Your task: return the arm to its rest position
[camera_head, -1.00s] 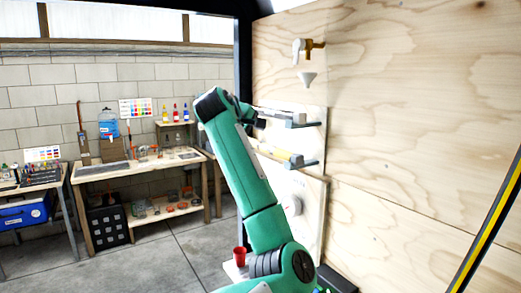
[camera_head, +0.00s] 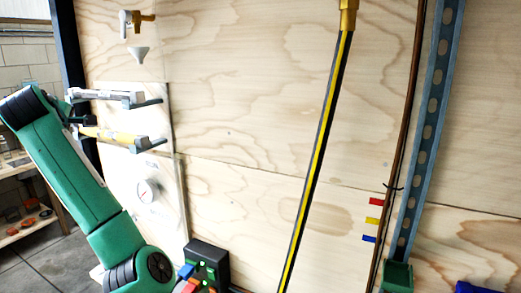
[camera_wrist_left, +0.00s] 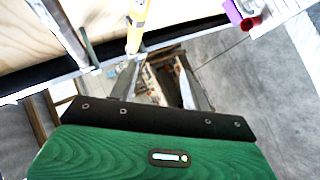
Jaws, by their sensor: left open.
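My green left arm rises at the left edge of the head view, bent at its top joint. Its far end is beside the wall brackets, and the gripper there is small and partly hidden. In the left wrist view my left gripper (camera_wrist_left: 157,88) is open, with nothing between its fingers. A yellow filter (camera_head: 108,135) lies on the lower wall bracket; a yellow piece (camera_wrist_left: 138,22) also shows just beyond the fingers in the wrist view. A silver-white filter (camera_head: 105,95) lies on the upper bracket. My right gripper is not in view.
The plywood wall (camera_head: 260,100) carries a tap (camera_head: 137,20), a funnel (camera_head: 138,54) and a gauge (camera_head: 148,191). A black box with coloured buttons (camera_head: 207,265) is low down. A yellow-black hose (camera_head: 318,160) and a slotted metal rail (camera_head: 430,120) stand right.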

